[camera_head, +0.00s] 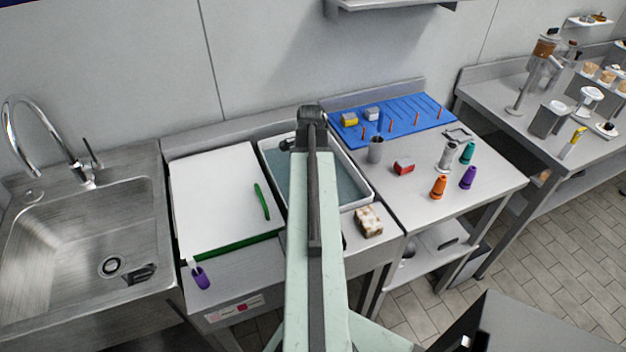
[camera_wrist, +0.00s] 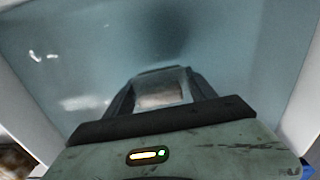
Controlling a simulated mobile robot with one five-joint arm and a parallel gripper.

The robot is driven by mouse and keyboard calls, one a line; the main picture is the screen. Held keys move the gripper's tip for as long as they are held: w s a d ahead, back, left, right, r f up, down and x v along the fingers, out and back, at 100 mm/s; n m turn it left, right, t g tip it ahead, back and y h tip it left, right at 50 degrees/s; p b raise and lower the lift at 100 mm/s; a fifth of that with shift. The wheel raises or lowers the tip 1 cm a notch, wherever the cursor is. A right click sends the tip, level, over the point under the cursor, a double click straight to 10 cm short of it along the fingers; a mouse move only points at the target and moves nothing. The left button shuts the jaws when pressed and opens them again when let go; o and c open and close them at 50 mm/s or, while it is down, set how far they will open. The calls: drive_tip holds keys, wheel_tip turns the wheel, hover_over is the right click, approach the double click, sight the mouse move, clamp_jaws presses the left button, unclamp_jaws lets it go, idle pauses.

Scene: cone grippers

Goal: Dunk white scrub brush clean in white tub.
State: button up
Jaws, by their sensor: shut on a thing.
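The white tub (camera_head: 357,204) stands on the counter between the white board and the right-hand table, with blue-grey liquid in it. My arm crosses in front of it in the head view and hides part of it and my gripper. In the wrist view the tub's pale wall (camera_wrist: 300,100) shows at the right, with the liquid around my gripper (camera_wrist: 160,80). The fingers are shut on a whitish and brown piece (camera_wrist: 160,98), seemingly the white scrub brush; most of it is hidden. I cannot tell how deep it sits in the liquid.
Left are a steel sink (camera_head: 85,230) and a white board (camera_head: 215,190) with a green utensil (camera_head: 261,201). A speckled block (camera_head: 369,221) sits near the tub's front right corner. A metal cup (camera_head: 375,150), red block (camera_head: 403,167) and several coloured cones stand right, before a blue mat (camera_head: 405,112).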

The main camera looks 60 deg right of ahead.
idle(0.5)
wheel_tip(320, 180, up, 13)
drive_tip(key=p, duration=1.3)
drive_tip(key=shift+r, duration=0.15)
idle(0.6)
wheel_tip(320, 180, up, 4)
drive_tip(key=p, duration=0.4)
